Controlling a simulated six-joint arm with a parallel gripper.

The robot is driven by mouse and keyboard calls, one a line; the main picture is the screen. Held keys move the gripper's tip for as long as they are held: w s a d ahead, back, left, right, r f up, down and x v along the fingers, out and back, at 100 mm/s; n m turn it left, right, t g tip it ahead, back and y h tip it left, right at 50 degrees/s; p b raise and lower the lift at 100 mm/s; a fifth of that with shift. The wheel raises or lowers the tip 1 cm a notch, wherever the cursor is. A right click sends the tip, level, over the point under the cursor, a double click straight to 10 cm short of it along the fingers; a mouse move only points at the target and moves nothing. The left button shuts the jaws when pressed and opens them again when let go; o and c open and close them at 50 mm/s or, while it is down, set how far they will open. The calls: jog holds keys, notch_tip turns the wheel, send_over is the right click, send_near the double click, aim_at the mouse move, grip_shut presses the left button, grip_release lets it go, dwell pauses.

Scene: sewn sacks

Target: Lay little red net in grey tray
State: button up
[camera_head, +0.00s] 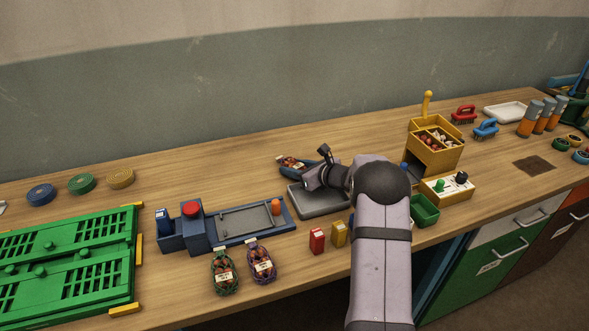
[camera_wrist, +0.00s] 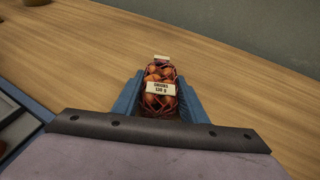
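The little red net (camera_wrist: 162,101), a mesh sack of brown onions with a white label, sits between the blue fingers of my gripper (camera_wrist: 160,88) in the wrist view. Both fingers appear to press on its sides, and its far end sticks out past them. In the head view the net (camera_head: 290,162) shows at the tip of my gripper (camera_head: 305,165), behind the grey tray (camera_head: 322,207). My wrist hides part of the tray; the visible part is bare. I cannot tell how high the net is above the table.
A green net (camera_head: 224,272) and a purple net (camera_head: 261,263) lie at the front. A blue fixture (camera_head: 235,222) stands left of the tray. A yellow bin (camera_head: 434,155) is to the right. Table behind is clear.

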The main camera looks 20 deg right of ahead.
aim_at(295, 163)
jog(key=c, duration=0.5)
jog(key=shift+r, duration=0.2)
notch_tip(295, 163, up, 10)
jog(key=shift+f+b, duration=0.15)
jog(key=shift+b, duration=0.2)
notch_tip(295, 163, up, 7)
jog(key=p, duration=0.7)
